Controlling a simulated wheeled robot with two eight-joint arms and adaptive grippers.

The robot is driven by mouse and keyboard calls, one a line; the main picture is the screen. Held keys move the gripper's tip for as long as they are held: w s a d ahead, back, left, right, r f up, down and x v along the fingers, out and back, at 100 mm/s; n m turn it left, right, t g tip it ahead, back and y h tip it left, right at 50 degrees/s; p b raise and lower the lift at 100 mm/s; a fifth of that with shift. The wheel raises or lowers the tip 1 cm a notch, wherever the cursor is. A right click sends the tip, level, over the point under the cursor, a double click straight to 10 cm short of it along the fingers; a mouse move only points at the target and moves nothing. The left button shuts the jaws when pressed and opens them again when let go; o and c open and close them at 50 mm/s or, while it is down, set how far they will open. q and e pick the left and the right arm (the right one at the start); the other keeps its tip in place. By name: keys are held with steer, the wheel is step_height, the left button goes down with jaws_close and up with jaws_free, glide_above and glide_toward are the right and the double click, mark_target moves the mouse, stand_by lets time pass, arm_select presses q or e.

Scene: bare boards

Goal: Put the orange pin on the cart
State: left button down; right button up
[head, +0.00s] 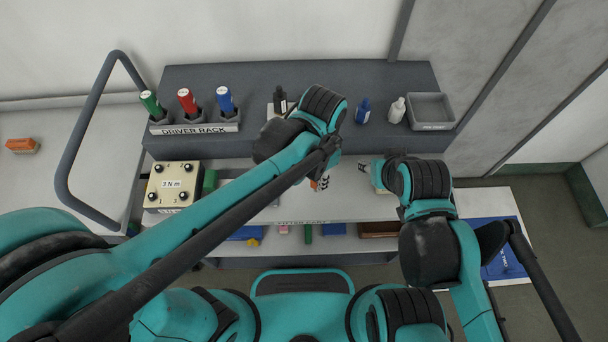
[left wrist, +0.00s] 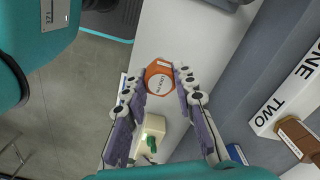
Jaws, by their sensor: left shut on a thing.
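The orange pin (left wrist: 154,70) has a hexagonal orange head with a pale round label in the left wrist view. My left gripper (left wrist: 168,88) is shut on it, with a fingertip on either side. In the head view only a bit of orange (head: 316,184) shows below my left wrist. The pin is over a pale surface (head: 350,208) whose front edge label seems to end in "CART". I cannot tell whether the pin touches that surface. My right gripper (head: 370,168) is mostly hidden by its wrist, beside a pale block (head: 378,182).
A grey shelf (head: 290,78) behind carries a driver rack (head: 195,128), bottles and a grey tray (head: 430,110). A 3 Nm box (head: 172,184) stands left. A grey loop handle (head: 70,155) rises at the left, near an orange block (head: 22,145). Several small things lie below the front edge.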

arm_select(q)
steer(key=shift+w+a+f+b, duration=0.65)
steer(key=shift+w+a+f, duration=0.15)
steer(key=shift+f, duration=0.55)
steer(key=shift+w+a+f+b, duration=0.65)
steer(key=shift+w+f, duration=0.25)
steer(key=shift+f, duration=0.45)
steer(key=shift+w+a+f+b, duration=0.6)
steer(key=shift+w+a+f, duration=0.2)
steer(key=shift+f, duration=0.55)
steer(key=shift+f, duration=0.15)
steer(key=c, duration=1.2)
jaws_free()
